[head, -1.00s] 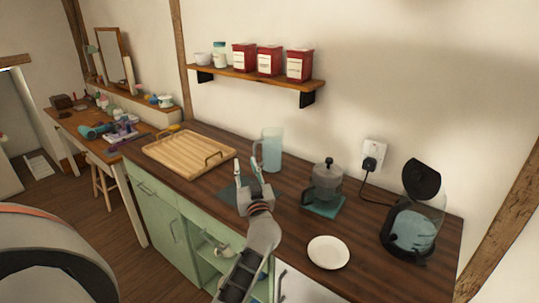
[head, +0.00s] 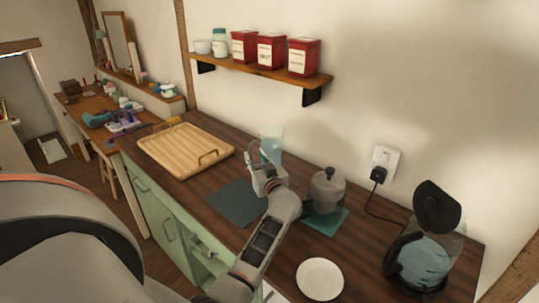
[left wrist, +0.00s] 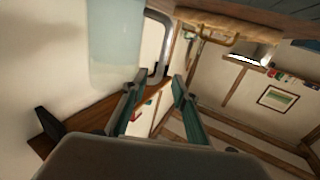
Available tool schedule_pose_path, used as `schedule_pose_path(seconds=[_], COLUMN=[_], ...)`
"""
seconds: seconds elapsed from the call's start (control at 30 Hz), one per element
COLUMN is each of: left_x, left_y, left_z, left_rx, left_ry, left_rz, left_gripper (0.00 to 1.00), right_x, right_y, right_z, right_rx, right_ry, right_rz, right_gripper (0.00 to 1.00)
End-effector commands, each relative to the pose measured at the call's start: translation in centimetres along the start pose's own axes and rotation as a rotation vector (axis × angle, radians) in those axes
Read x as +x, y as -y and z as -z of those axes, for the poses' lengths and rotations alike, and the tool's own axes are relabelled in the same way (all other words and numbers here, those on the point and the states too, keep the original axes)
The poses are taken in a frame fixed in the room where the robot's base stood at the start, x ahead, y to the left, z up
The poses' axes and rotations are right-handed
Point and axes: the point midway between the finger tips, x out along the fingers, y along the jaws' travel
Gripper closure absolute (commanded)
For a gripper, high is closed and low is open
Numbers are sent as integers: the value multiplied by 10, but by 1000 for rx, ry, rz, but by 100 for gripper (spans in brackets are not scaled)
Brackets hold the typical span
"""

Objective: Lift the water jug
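The water jug (head: 272,138) is a pale blue, see-through pitcher standing on the dark wooden counter near the wall. My left gripper (head: 262,162) is in front of it and hides its lower part. In the left wrist view the jug (left wrist: 115,45) fills the upper left, with its curved handle (left wrist: 164,42) on its right side. There my left gripper (left wrist: 157,84) has its two fingers spread, and the handle's lower end lies at the gap between the fingertips. Whether they touch it cannot be told. My right gripper is not in view.
A wooden tray (head: 185,150) lies left of the jug, and a dark mat (head: 235,203) lies in front. A shelf (head: 262,72) hangs above.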

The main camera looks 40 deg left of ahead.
Motion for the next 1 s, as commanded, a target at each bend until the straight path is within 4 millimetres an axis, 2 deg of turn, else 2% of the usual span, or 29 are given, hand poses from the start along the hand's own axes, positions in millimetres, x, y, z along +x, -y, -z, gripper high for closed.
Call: schedule_pose_path(seconds=[0.17,0.4,0.7,0.8,0.97,1.0], left_x=[21,51,55,55,55,55], left_y=[1,1,1,1,1,1], left_z=[1,1,0,0,0,5], left_rx=[2,1,-1,0,-1,-6], left_ry=[-2,-2,-1,-1,-1,-8], left_rz=[1,-1,-1,-1,-1,-2], left_gripper=[72,72,72,98,100,100], right_x=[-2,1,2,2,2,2], right_y=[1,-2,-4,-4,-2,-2], right_z=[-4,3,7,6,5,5], right_rx=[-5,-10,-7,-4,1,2], right_ry=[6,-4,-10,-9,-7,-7], right_rz=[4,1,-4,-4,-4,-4], right_gripper=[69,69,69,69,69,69])
